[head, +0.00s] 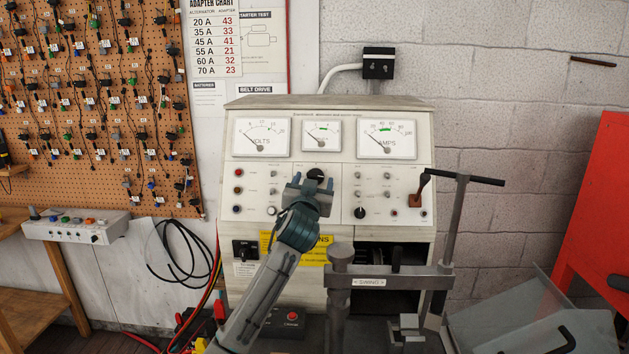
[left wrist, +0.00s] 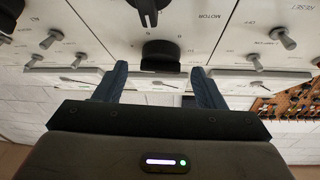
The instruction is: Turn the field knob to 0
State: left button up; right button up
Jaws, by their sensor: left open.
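The test bench panel (head: 285,222) stands ahead, with dials above and knobs and switches below. A black round knob (head: 316,173) sits under the middle dial; its label and pointer setting are not readable, so I cannot confirm it is the field knob. My left gripper (head: 312,184) is open just in front of it. In the left wrist view, upside down, this knob (left wrist: 160,55) lies between the open fingers (left wrist: 158,70), with a gap on each side. A second black knob (left wrist: 148,8) shows at the top edge there. My right gripper is not in view.
A grey clamp stand (head: 370,270) with a T-handle (head: 466,178) stands in front of the bench's right side. Another black knob (head: 359,212) is lower right on the panel. A red cabinet (head: 600,210) is at far right, a pegboard (head: 95,100) of adapters at left.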

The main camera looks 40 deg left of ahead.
pick_arm(q)
jog(key=v, duration=0.8)
jog(key=shift+s+d, duration=0.2)
jog(key=shift+s, duration=0.2)
